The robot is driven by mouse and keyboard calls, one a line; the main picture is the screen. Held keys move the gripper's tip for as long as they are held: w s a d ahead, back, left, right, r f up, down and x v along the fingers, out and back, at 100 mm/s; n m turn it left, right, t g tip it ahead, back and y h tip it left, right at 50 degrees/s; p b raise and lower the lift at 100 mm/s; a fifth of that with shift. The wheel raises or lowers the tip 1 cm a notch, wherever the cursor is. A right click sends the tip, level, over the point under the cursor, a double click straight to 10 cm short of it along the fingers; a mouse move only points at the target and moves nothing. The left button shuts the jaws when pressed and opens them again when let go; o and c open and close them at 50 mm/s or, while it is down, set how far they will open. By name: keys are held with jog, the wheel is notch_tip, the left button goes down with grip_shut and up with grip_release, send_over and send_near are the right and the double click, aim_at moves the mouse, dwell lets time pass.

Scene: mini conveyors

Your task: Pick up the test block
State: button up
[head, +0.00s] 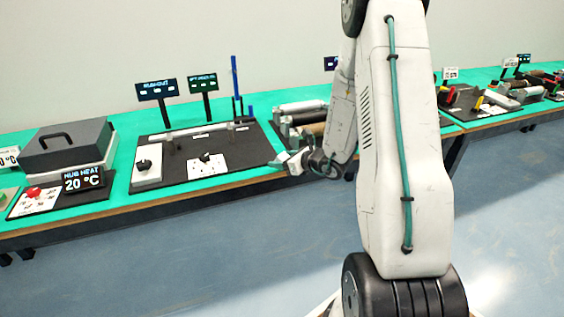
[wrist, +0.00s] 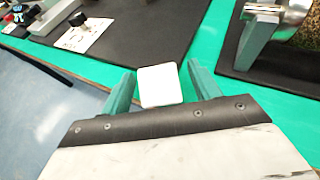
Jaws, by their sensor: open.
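A white, square-topped block (wrist: 160,86), which looks like the test block, shows between the two green fingers of my gripper (wrist: 162,78) in the wrist view. The fingers are apart, with a gap visible on each side of the block. The block's lower part is hidden by the gripper body, and I cannot tell how far it is below the fingertips. In the head view my gripper (head: 288,160) is at the front edge of the green bench, between two black mats; the block is not clear there.
The left black mat (head: 245,148) carries a rod rig, a white knob box (head: 148,166) and a switch plate (head: 207,166). Rollers (head: 300,108) stand on the right mat. A grey lidded box (head: 68,146) and a temperature display (head: 83,179) are at far left. Open floor lies in front.

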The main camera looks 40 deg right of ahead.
jog(key=c, duration=1.2)
jog(key=shift+o, duration=0.2)
